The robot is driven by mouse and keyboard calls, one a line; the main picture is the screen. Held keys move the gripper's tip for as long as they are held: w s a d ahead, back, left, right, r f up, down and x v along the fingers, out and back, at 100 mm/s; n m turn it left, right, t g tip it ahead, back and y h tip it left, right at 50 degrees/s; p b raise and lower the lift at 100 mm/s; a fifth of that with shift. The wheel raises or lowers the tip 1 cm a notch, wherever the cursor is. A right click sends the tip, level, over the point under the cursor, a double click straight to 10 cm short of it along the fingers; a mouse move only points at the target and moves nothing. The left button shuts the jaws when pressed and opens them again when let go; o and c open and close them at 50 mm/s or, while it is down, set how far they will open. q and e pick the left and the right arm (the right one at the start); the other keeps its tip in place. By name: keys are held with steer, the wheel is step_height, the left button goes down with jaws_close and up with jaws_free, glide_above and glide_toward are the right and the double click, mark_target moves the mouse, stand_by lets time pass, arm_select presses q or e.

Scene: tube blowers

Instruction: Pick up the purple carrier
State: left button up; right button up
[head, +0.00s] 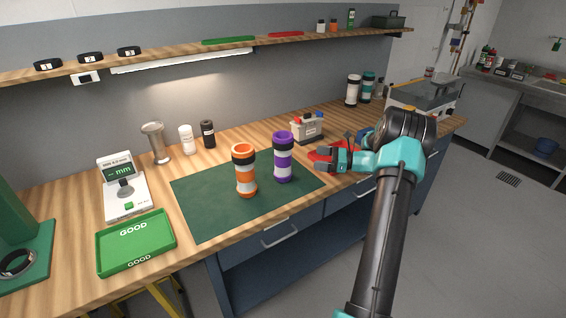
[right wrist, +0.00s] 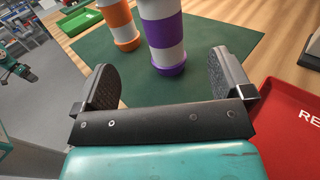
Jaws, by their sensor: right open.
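The purple carrier (head: 283,158) is a purple and white cylinder with dark bands, upright on the green mat (head: 205,205). An orange carrier (head: 244,170) stands upright to its left. My right gripper (head: 322,160) is to the right of the purple carrier, apart from it. In the right wrist view its two dark fingers (right wrist: 165,85) are wide open and empty. The purple carrier (right wrist: 164,40) shows there beyond the fingertips, its top cut off. The orange carrier (right wrist: 120,25) shows to its left.
A red tray (right wrist: 290,120) lies close beside my right gripper. A green GOOD tray (head: 137,243) and a gauge with an mm display (head: 122,187) are at the left. A small caddy (head: 307,129) stands behind the purple carrier. The mat's front is clear.

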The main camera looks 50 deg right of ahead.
mark_target(283, 153)
steer(key=x, duration=0.9)
steer(key=shift+x, duration=2.65)
steer(key=c, duration=1.1)
steer(key=shift+r, duration=0.1)
